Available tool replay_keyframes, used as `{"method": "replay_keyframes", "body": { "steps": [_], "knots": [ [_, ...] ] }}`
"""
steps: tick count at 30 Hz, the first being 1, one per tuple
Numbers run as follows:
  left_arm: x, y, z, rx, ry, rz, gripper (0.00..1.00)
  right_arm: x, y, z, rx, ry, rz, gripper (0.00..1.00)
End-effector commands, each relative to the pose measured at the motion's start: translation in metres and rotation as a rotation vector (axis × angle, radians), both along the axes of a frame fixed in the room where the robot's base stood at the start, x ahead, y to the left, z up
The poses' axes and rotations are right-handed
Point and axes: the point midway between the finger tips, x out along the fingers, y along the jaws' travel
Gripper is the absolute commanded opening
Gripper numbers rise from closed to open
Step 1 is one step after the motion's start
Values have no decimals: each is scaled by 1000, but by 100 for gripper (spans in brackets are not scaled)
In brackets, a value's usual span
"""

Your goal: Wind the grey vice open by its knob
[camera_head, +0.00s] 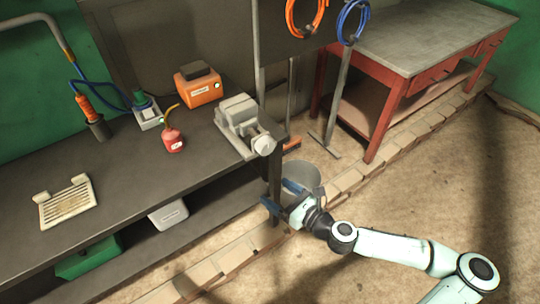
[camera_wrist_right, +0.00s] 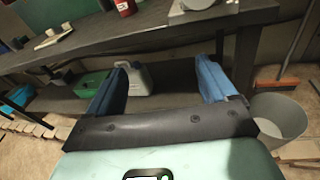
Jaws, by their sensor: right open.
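The grey vice (camera_head: 238,117) stands on the right end of the dark workbench (camera_head: 120,158). Its round knob (camera_head: 263,145) faces the bench's front right corner. My right gripper (camera_head: 279,195) is open and empty, in front of the bench, below and apart from the knob. In the right wrist view its two blue fingers (camera_wrist_right: 160,92) are spread with nothing between them, facing the bench's lower shelf. Part of a round grey piece (camera_wrist_right: 198,5) shows at the top edge there; most of the vice is out of that view. My left gripper is not in view.
A red oil can (camera_head: 172,139) and an orange box (camera_head: 199,85) stand left of the vice. A grey bucket (camera_head: 302,176) is on the floor close behind my right gripper. A red table (camera_head: 420,50) stands at the back right. The front right floor is clear.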

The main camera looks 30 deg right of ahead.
Motion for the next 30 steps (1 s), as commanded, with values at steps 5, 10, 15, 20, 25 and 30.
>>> {"method": "replay_keyframes", "body": {
  "steps": [5,10,15,20,25,30],
  "knots": [
    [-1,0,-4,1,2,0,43,-11,-54,41,105,-72,-140,85],
    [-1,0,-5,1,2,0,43,-2,-60,50,123,-84,-156,85],
    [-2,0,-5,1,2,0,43,29,-54,50,121,-84,-154,85],
    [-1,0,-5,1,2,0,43,64,-49,50,120,-86,-155,85],
    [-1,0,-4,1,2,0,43,95,-45,50,119,-85,-155,85],
    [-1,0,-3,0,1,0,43,113,-43,49,121,-84,-157,85]
  ]
}}
